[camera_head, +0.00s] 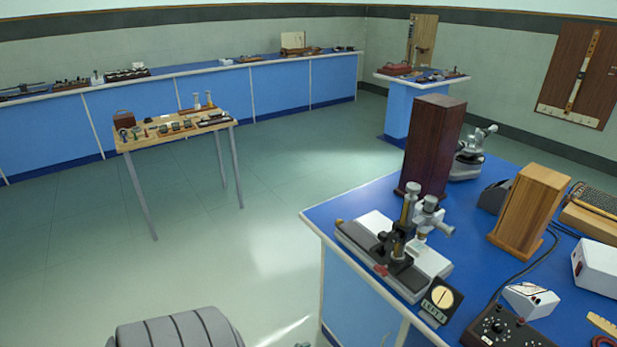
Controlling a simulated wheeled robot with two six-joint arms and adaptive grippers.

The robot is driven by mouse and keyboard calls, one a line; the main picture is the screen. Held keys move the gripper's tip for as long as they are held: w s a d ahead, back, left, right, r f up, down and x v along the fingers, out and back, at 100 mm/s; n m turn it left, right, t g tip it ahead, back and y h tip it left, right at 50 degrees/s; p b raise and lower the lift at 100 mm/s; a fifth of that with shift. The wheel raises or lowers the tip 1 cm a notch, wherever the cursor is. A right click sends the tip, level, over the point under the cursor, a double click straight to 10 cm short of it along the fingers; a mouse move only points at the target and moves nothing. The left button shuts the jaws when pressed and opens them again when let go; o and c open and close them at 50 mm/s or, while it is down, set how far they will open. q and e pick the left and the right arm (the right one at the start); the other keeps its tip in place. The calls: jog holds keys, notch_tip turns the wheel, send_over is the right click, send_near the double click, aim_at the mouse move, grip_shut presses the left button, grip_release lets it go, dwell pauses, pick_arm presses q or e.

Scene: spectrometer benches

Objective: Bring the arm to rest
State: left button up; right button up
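Neither of my grippers shows in the head view, and no arm can be made out clearly. A grey ribbed rounded shape cuts into the bottom edge left of centre; I cannot tell what it is. The nearest furniture is a blue-topped bench (330,213) at the right. An instrument with upright brass-and-grey tubes (408,212) stands on a pale base near its left edge. A dial meter (441,299) is beside it.
A tall dark wooden box (433,148) and a lighter wooden box (530,208) stand on the near bench. A small wooden table (152,138) with several small instruments stands at the left. Blue benches (205,98) line the back wall. The floor (220,250) between is clear.

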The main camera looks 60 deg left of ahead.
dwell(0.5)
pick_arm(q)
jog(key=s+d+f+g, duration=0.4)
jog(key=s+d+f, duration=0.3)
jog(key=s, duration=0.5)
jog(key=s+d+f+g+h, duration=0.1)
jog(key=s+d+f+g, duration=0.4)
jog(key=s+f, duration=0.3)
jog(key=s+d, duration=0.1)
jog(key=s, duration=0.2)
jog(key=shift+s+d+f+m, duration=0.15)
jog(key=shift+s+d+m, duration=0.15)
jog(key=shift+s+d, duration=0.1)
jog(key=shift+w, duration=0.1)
